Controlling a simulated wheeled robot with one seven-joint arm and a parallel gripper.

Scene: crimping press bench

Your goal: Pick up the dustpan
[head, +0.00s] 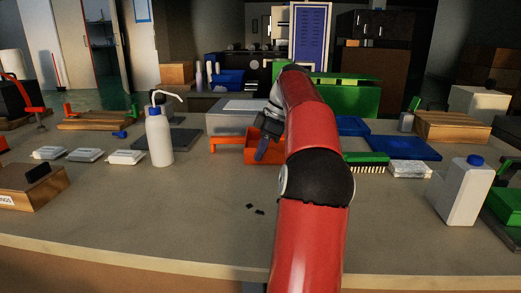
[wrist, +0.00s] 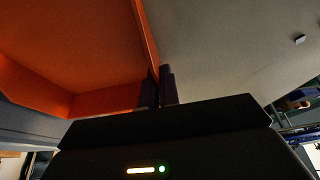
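The orange dustpan (head: 252,157) is near the middle of the bench in the head view, in front of a grey box. Part of it is hidden behind my gripper and red arm. In the wrist view the dustpan (wrist: 75,40) fills the upper left, with its side wall running down to my fingers. My gripper (head: 262,153) is at the dustpan's right part. In the wrist view my gripper (wrist: 158,88) has its two dark fingers close together, one on each side of the thin orange wall. I cannot tell whether the dustpan touches the bench.
A white wash bottle (head: 159,137) stands to the left. A green brush (head: 366,160) and blue trays (head: 405,148) lie to the right, with a white jug (head: 463,190) nearer. Small dark bits (head: 255,208) lie on the open front bench.

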